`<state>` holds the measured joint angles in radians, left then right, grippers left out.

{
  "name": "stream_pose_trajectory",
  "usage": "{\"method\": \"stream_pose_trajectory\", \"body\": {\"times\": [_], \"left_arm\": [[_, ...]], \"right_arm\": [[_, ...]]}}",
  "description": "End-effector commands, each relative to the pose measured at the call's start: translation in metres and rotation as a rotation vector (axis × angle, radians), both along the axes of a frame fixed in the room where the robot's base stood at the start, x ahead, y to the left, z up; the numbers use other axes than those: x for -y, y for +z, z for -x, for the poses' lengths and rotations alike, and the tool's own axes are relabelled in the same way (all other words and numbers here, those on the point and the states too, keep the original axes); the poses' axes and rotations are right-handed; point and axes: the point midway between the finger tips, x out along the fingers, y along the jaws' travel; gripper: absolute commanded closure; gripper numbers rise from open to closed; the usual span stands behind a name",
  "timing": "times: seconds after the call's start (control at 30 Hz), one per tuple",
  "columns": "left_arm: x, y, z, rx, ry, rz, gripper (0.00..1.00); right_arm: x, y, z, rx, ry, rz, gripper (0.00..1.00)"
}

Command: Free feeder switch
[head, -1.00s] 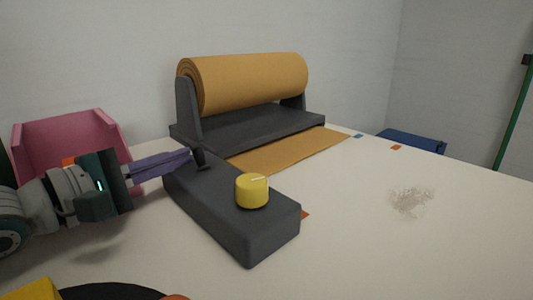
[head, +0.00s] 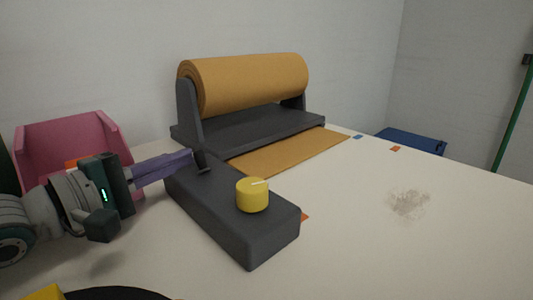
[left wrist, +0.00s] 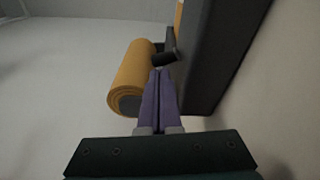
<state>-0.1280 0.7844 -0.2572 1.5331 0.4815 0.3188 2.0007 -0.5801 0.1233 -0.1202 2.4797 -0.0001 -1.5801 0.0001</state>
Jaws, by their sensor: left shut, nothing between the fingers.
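A dark grey control box (head: 232,216) lies on the table with a yellow round knob (head: 252,195) on its top. A small dark lever switch (head: 202,161) stands at the box's far left end; it also shows in the left wrist view (left wrist: 163,59). My left gripper (head: 190,158) has its purple fingers closed, with the tips right at the lever. The fingers (left wrist: 158,72) point at the lever in the left wrist view; I cannot tell whether they touch it.
Behind the box stands a dark feeder with an orange paper roll (head: 245,82) and a paper strip (head: 290,153) on the table. A pink bin (head: 75,150) is behind my left arm. A blue object (head: 411,140) is at the back right. The right of the table is mostly clear, with a grey speckled patch (head: 408,203).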

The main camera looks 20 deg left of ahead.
Motion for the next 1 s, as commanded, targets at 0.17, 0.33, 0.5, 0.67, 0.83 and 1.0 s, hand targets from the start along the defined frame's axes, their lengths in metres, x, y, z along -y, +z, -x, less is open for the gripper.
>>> {"method": "stream_pose_trajectory", "body": {"times": [0.17, 0.33, 0.5, 0.67, 0.83, 1.0], "left_arm": [[0.001, 0.001, 0.0, 0.016, 0.0, -0.036, 1.0], [0.002, 0.002, 0.001, 0.031, 0.0, -0.077, 1.0], [0.003, 0.004, 0.001, 0.058, -0.001, -0.135, 1.0], [0.005, 0.004, 0.002, 0.075, 0.0, -0.182, 1.0], [0.006, 0.005, 0.002, 0.093, 0.0, -0.223, 1.0], [0.007, 0.005, 0.003, 0.108, -0.001, -0.259, 1.0]], "right_arm": [[0.0, 0.003, 0.0, 0.0, 0.0, 0.0, 0.5], [0.0, 0.005, 0.0, 0.0, 0.0, 0.0, 0.5], [0.0, 0.009, 0.0, 0.0, 0.0, 0.0, 0.5], [0.0, 0.01, 0.0, 0.0, -0.001, 0.0, 0.5], [0.0, 0.012, 0.0, 0.001, -0.002, -0.002, 0.5], [-0.001, 0.013, 0.0, 0.0, -0.003, -0.004, 0.5]]}}
